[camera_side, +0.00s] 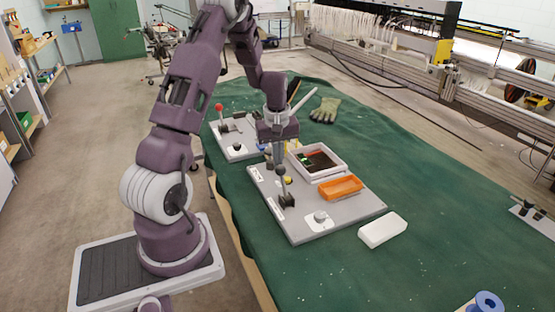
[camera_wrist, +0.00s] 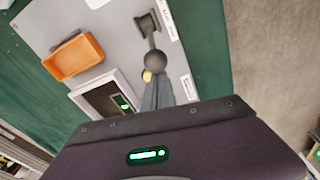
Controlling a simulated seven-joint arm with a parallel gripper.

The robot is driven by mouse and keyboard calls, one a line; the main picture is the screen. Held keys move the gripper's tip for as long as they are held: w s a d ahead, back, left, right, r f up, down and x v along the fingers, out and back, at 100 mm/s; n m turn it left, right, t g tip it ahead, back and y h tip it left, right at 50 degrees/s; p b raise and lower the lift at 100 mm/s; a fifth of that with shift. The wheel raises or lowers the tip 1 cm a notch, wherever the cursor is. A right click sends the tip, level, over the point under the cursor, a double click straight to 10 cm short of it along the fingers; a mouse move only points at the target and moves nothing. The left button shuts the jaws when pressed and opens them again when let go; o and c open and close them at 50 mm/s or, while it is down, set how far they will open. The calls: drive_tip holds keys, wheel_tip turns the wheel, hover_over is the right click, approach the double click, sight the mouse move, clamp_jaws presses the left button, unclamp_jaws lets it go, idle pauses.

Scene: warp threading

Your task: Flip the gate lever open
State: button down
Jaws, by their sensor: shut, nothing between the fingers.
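A lever with a round grey knob (camera_side: 281,170) and a dark base (camera_side: 287,201) stands on the near grey board (camera_side: 300,228), close to its left edge. Its knob also shows in the wrist view (camera_wrist: 155,61), with the dark base beyond it. My gripper (camera_side: 273,161) is shut and empty, pointing down right at the knob. In the wrist view its fingertips (camera_wrist: 156,80) end close to the knob and partly overlap it. I cannot tell whether they touch it. A small yellow button (camera_side: 287,180) is beside the lever.
An orange tray (camera_side: 341,188) and a white-framed box (camera_side: 333,154) sit on the same board. A white block (camera_side: 382,231) lies to its right. Behind is another board (camera_side: 232,149) with a red-knobbed lever (camera_side: 219,107). A glove (camera_side: 325,110) lies on the green cloth.

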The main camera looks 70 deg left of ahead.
sight(282, 166)
drive_tip(key=shift+d+r+y, duration=0.35)
drive_tip(key=shift+d+y, duration=0.25)
drive_tip(key=shift+d, duration=0.1)
drive_tip(key=shift+d+r+y, duration=0.3)
drive_tip(key=shift+d+y, duration=0.3)
drive_tip(key=shift+d, duration=0.1)
drive_tip(key=d, duration=0.9)
drive_tip(key=shift+s+d+f, duration=0.2)
drive_tip(key=shift+d+f, duration=0.15)
drive_tip(key=w+a+r, duration=0.2)
drive_tip(key=a+r, duration=0.2)
drive_tip(key=d+r, duration=0.4)
drive_tip(key=d, duration=0.4)
drive_tip(key=shift+s+r, duration=0.15)
drive_tip(key=shift+s, duration=0.3)
